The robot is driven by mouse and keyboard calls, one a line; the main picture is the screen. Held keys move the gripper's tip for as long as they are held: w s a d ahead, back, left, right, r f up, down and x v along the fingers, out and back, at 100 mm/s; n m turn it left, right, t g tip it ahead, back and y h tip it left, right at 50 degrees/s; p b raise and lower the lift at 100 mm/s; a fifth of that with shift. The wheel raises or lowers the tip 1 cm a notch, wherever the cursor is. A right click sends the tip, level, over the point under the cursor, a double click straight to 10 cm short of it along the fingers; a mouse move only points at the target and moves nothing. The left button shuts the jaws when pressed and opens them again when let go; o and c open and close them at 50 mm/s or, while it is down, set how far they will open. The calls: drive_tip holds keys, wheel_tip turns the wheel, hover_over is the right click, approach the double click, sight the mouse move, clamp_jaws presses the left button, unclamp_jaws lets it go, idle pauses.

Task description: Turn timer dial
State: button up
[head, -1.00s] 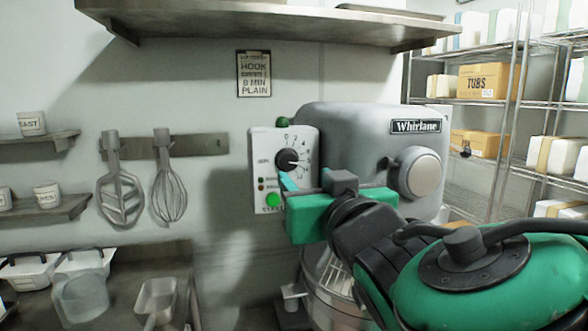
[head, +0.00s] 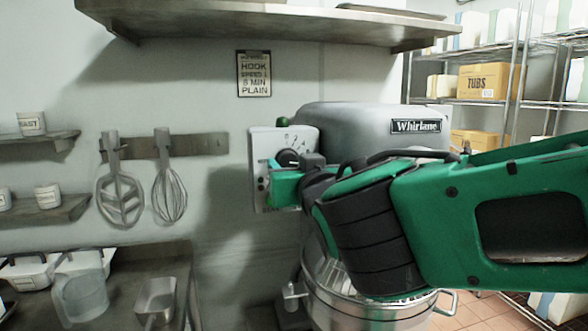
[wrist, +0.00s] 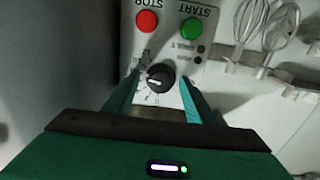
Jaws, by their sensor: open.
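The timer dial (wrist: 160,76) is a round black knob with a pale pointer line. It sits on the white control panel (head: 259,150) at the left end of the grey mixer (head: 350,122), with a printed scale around it. In the head view the dial (head: 287,157) is partly covered by my gripper (head: 277,168). My gripper is open, its two teal fingers (wrist: 161,80) on either side of the dial in the wrist view. I cannot tell whether they touch it. The red stop button (wrist: 147,21) and green start button (wrist: 191,28) also show there.
A steel mixer bowl (head: 345,299) stands below. A wall sign (head: 254,74) reads hook, 8 min, plain. A beater (head: 119,190) and a whisk (head: 170,190) hang at left. A shelf (head: 240,20) runs overhead. Wire racks (head: 515,105) stand at right.

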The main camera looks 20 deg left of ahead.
drive_tip(key=shift+c, duration=0.3)
drive_tip(key=c, duration=1)
drive_tip(key=shift+o, duration=0.2)
drive_tip(key=shift+n, duration=0.4)
drive_tip(key=o, duration=1)
drive_tip(key=shift+s, duration=0.1)
